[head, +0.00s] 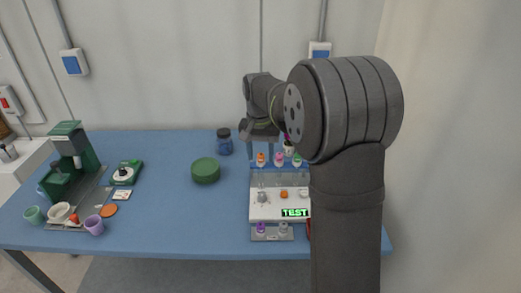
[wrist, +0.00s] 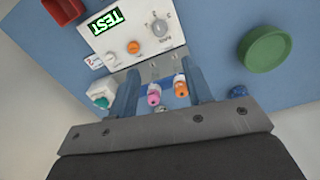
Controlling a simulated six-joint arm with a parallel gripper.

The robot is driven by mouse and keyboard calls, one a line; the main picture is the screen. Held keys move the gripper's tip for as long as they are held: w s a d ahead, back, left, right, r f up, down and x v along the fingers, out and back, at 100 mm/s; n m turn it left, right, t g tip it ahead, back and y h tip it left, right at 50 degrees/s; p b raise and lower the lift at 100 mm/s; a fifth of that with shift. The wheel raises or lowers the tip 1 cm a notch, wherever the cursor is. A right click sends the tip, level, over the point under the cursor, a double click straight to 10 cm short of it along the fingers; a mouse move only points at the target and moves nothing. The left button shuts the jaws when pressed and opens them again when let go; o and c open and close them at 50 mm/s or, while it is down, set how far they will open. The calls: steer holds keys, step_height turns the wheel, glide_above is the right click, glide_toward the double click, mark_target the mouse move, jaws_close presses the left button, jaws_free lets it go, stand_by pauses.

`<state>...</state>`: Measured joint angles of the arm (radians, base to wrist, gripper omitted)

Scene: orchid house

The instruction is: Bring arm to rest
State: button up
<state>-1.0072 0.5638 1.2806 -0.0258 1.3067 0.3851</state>
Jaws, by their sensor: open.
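My gripper (head: 266,150) is above the back of the white test device, partly hidden behind my own arm in the head view. In the wrist view my gripper (wrist: 160,80) has its two blue fingers spread wide, with nothing clamped between them. A pink-capped vial (wrist: 154,95) and an orange-capped vial (wrist: 180,86) show between the fingers, at the back of the device. I cannot tell how far the fingertips are from them. The white device (head: 267,209) has a green TEST display (head: 295,212), an orange button and a grey knob.
A green round container (head: 206,170) and a blue jar (head: 224,142) stand left of the device. The blue table's middle front is clear.

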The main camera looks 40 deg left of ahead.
mark_target(262, 193)
steer(key=shift+r, duration=0.6)
steer(key=f, duration=1.7)
steer(key=shift+w+d+f, duration=0.15)
steer(key=shift+d+f, duration=0.05)
steer(key=shift+f, duration=0.1)
